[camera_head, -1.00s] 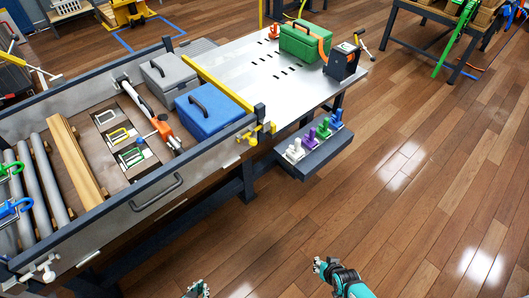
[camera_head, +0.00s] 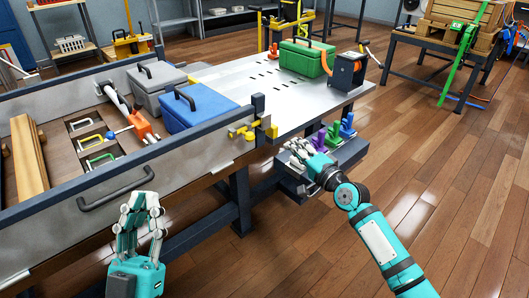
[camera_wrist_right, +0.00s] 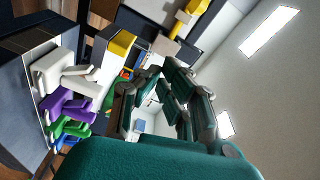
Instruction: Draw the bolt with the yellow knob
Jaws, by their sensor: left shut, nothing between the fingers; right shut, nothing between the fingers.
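The yellow-knobbed bolt (camera_head: 243,131) sits at the right end of the grey side panel (camera_head: 130,183), by the dark corner post. A yellow part, probably of it, shows in the right wrist view (camera_wrist_right: 122,45). My right gripper (camera_head: 303,153) is shut and empty, right of and below the bolt and apart from it. It covers part of the small shelf with the handles. My right fingers also show in the wrist view (camera_wrist_right: 160,85). My left gripper (camera_head: 140,205) is shut and empty, upright in front of the panel, left of the bolt.
The dark shelf (camera_head: 352,151) bears purple (camera_head: 318,140), green (camera_head: 333,137) and blue (camera_head: 347,126) handles; a white handle (camera_wrist_right: 62,72) shows beside them in the wrist view. A black pull handle (camera_head: 115,188) juts from the panel.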

